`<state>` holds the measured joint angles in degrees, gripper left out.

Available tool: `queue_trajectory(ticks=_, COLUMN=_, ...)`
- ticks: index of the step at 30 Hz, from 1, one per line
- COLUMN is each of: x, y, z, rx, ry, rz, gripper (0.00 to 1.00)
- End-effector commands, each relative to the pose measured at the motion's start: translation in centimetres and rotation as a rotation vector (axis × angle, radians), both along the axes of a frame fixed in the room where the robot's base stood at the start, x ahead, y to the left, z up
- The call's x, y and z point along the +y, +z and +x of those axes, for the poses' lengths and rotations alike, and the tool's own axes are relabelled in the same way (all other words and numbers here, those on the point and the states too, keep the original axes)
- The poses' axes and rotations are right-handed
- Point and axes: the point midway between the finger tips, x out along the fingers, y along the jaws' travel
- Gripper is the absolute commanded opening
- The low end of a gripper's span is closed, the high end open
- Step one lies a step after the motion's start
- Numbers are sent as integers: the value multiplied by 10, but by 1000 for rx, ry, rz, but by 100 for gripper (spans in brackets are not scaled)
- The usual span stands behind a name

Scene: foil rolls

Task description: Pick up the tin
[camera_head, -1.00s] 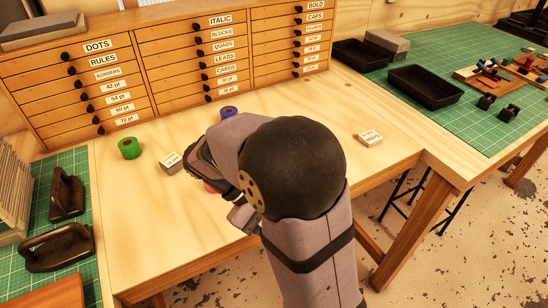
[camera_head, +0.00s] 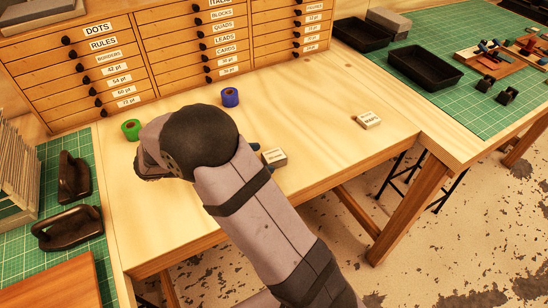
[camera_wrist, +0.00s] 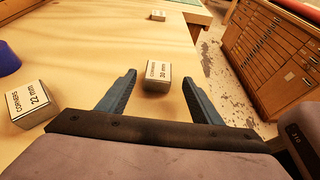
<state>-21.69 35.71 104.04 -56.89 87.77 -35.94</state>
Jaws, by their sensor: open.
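A small pale box-shaped tin labelled "CORNERS 30 mm" (camera_wrist: 157,76) stands on the bench between and just beyond my fingertips in the wrist view. What looks like the same tin (camera_head: 274,158) shows right of my arm in the head view. My gripper (camera_wrist: 158,78) is open, one blue-grey finger on each side of it, with no clear contact. A similar box marked "CORNERS 22 mm" (camera_wrist: 31,104) stands outside my left finger. In the head view my arm hides most of the gripper; only a dark fingertip shows beside the tin.
A blue roll (camera_head: 230,97) and a green roll (camera_head: 131,130) stand near the drawer cabinet (camera_head: 190,45). Another small labelled box (camera_head: 368,120) stands at the bench's right. Dark handled tools (camera_head: 73,177) lie on the left mat. Bench around the tin's right is clear.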

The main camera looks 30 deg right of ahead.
Motion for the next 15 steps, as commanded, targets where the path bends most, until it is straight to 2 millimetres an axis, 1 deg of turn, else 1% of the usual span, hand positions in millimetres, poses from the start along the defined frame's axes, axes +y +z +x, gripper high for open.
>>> queue_trajectory(ticks=3, x=-10, y=-2, z=-1, rx=1, ry=-2, rz=-1, gripper=59)
queue_trajectory(ticks=10, x=-15, y=-4, z=-1, rx=0, ry=-3, rz=0, gripper=59)
queue_trajectory(ticks=15, x=-34, y=-6, z=-1, rx=1, ry=-6, rz=-1, gripper=59)
